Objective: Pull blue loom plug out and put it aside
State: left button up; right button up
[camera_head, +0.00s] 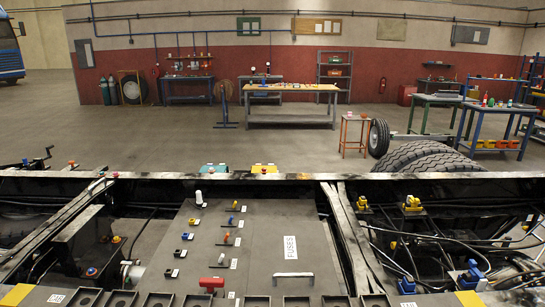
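Two blue connectors sit in the chassis bay at the lower right. One blue plug (406,285) is at the lower left of that bay, close to dark cables. A larger blue plug (472,274) is to its right, with a dark cable running beside it. I cannot tell from this view which one is the loom plug, or how deep either is seated. Neither of my grippers shows in the head view.
A grey panel labelled FUSES (291,247) with coloured fuses, a red part (212,284) and a metal handle (293,276) fills the middle. A long dark frame rail (270,180) crosses behind. Yellow connectors (412,204) and loose cables occupy the right bay.

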aim_at(408, 284)
jog(key=l+u, duration=0.2)
jog(key=l, duration=0.45)
jog(key=k+l+u, duration=0.15)
jog(key=l, duration=0.45)
